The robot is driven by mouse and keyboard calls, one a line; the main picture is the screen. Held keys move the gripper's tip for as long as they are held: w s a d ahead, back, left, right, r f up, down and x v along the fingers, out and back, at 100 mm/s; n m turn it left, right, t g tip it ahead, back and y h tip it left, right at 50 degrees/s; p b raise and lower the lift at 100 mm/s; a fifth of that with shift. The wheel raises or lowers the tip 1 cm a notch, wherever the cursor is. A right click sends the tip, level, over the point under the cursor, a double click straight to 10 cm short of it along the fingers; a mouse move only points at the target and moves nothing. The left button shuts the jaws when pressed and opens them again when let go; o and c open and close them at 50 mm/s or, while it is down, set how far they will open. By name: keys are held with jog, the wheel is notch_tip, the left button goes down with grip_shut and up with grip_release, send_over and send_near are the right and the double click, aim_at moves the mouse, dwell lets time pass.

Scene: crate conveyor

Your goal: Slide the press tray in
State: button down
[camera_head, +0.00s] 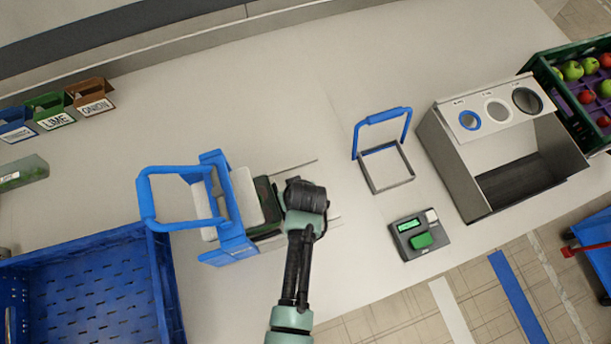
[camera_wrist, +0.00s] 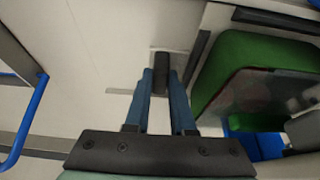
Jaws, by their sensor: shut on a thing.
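The press (camera_head: 228,246) stands left of centre in the head view, with a blue frame, a blue lever and pale blocks. The green press tray (camera_wrist: 225,62) lies to the right of my fingers in the wrist view. In the head view its dark and green edge (camera_head: 264,193) shows between the press and my gripper, partly hidden by my wrist. My gripper (camera_wrist: 164,78) is shut on a small dark upright handle (camera_wrist: 161,66). The join between handle and tray is not clear in view. In the head view my fingertips are hidden under the wrist.
A blue crate (camera_head: 158,270) is at the lower left. A small blue-handled frame (camera_head: 387,186), a green-button panel (camera_head: 420,235) and a grey box with round holes (camera_head: 455,170) stand to the right. Thin rails (camera_head: 300,165) lie on the table beside my wrist.

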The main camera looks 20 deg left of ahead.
jog(key=c, duration=1)
grip_release()
jog(key=shift+c, duration=0.2)
jog(key=b+v, duration=0.1)
jog(key=v, duration=1.2)
